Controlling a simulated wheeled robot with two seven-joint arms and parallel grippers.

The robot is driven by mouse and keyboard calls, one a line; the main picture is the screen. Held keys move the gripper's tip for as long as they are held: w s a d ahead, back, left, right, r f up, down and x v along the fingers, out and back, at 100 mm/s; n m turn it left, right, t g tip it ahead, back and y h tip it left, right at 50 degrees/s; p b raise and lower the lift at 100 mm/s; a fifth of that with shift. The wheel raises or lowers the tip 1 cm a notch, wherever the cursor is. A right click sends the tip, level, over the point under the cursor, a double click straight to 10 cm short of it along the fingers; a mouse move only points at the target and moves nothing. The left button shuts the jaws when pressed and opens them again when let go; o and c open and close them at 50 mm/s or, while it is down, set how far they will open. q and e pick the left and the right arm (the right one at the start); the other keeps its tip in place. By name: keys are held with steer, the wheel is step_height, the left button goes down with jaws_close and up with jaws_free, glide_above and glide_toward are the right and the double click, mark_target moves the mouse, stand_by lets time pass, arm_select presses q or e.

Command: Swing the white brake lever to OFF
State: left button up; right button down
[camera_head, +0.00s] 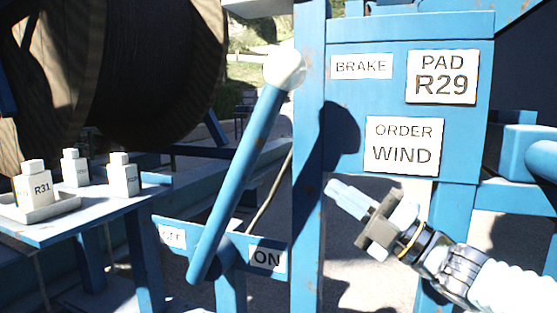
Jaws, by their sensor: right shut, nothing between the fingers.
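The brake lever (240,180) is a blue bar with a white ball knob (284,69) on top. It leans up and to the right from its foot, which is at a blue cross plate. The plate has an OFF label (172,236) on the left, partly shaded, and an ON label (267,257) on the right. The lever tilts toward the ON side. My right gripper (342,195) is shut and empty, to the right of the lever and below the knob, apart from both. A blue post stands between them in the picture. My left gripper is not in view.
A blue post (308,170) rises just right of the lever. A blue panel (350,110) carries BRAKE, PAD R29 and ORDER WIND signs. A large cable reel (120,75) is at upper left. A blue table (85,222) at left holds several white blocks, one marked R31 in a tray.

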mark_target(264, 141)
steer(key=shift+w+a, duration=0.1)
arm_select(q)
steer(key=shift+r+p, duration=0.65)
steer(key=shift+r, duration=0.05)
arm_select(e)
steer(key=x, duration=1.4)
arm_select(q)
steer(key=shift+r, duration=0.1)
